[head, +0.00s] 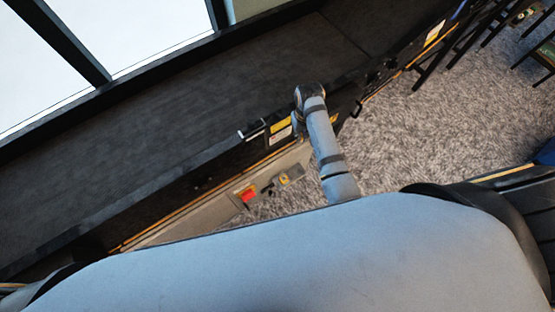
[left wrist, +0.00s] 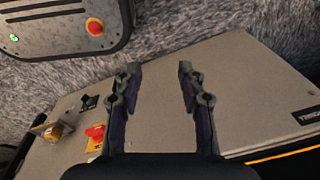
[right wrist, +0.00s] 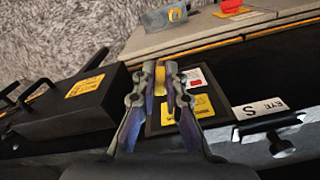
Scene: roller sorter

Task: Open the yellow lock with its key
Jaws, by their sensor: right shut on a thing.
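My right gripper (right wrist: 160,72) is shut on a small yellow piece (right wrist: 159,80), which looks like the yellow key; its shape is mostly hidden by the fingers. In the head view the right gripper (head: 296,122) is at the conveyor's side edge. The yellow lock (left wrist: 54,132) seems to be the yellow-and-grey piece on the grey panel, beside a red switch on a yellow plate (left wrist: 95,137). It also shows in the head view (head: 285,180) and right wrist view (right wrist: 175,14), apart from the right gripper. My left gripper (left wrist: 158,75) is open and empty above the panel.
The grey panel (left wrist: 215,85) carries a black knob (left wrist: 88,102). A grey box with a red button (left wrist: 95,27) stands beyond it. The dark conveyor (head: 180,125) runs along the left; a black box (right wrist: 70,100) is on its side. Carpet (head: 430,130) lies open at right.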

